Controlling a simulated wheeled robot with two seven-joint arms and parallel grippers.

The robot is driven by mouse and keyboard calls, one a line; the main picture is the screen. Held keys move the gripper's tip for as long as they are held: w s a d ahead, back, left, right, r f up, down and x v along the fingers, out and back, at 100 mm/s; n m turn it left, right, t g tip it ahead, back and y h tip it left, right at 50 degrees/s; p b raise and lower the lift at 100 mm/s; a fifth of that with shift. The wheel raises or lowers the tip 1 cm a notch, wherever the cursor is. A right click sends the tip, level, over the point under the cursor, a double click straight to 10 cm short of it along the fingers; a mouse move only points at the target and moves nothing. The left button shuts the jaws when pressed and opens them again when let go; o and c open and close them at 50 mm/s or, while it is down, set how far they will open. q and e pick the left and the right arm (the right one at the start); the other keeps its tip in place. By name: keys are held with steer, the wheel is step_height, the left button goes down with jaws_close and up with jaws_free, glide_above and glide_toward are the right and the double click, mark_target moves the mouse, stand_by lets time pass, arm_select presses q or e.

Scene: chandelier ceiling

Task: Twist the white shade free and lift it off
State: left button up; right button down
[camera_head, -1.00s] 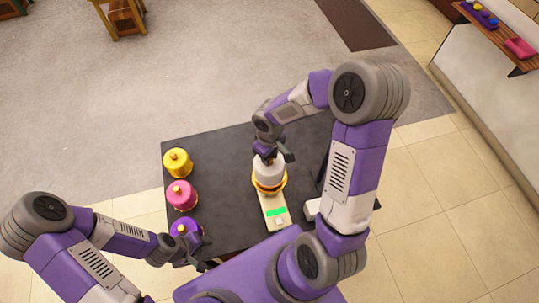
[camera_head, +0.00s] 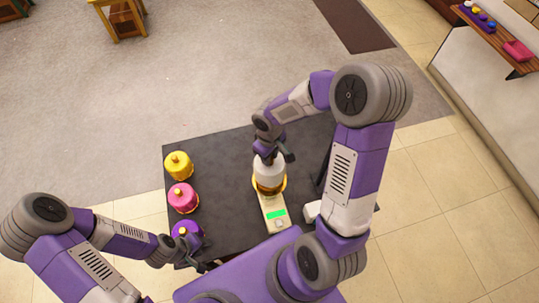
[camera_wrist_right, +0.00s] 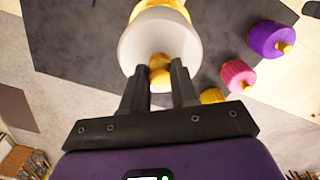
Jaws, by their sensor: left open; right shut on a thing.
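The white shade (camera_head: 268,174) stands near the middle of the dark table, above an amber part and a yellow ring (camera_head: 283,183) on a pale base with a green display. In the right wrist view the shade (camera_wrist_right: 185,45) has a gold knob (camera_wrist_right: 160,76) on top. My right gripper (camera_head: 270,157) is above the shade, and in its wrist view its fingers (camera_wrist_right: 160,85) are shut on the gold knob. My left gripper (camera_head: 203,256) is open and empty near the table's front left, beside the purple shade.
Yellow (camera_head: 178,165), pink (camera_head: 182,197) and purple (camera_head: 186,232) shades with knobs stand in a row along the left edge of the dark table (camera_head: 225,165). The table is clear between that row and the pale base (camera_head: 273,210).

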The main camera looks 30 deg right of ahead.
steer(key=shift+r+p, duration=0.45)
steer(key=shift+r, duration=2.8)
